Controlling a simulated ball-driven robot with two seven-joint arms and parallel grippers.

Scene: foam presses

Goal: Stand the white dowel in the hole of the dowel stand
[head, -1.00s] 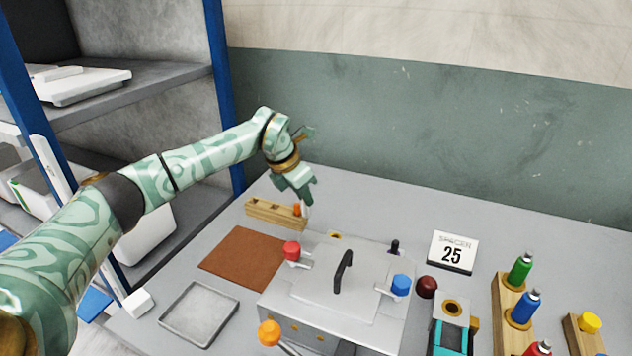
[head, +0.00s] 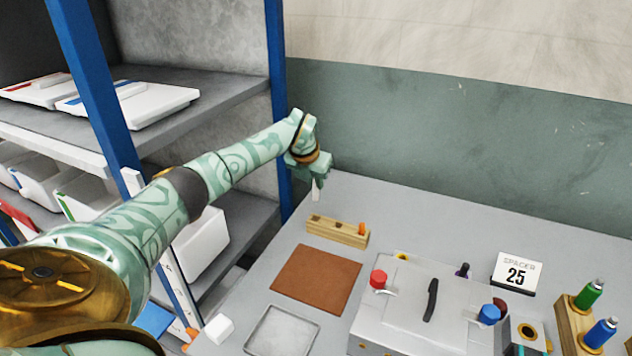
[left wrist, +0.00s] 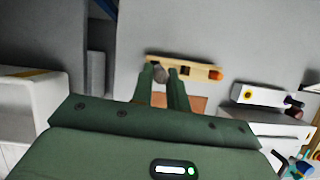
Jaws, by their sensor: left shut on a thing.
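The wooden dowel stand (head: 335,232) lies on the table towards the back left; it also shows in the left wrist view (left wrist: 195,69). An orange dowel (head: 362,229) stands at its right end, and dark holes show further left along its top. My left gripper (head: 318,181) is shut on the white dowel (head: 316,194), which hangs roughly upright with its lower end above the stand's left part, apart from it. In the left wrist view the dowel's end (left wrist: 160,73) looks grey between the fingers and overlaps the stand's left part. My right gripper is not in view.
A brown mat (head: 316,279) and a grey tray (head: 282,334) lie in front of the stand. A grey press box (head: 420,312) with red and blue knobs stands to the right. A blue-posted shelf (head: 278,120) rises at the left. The table behind the stand is clear.

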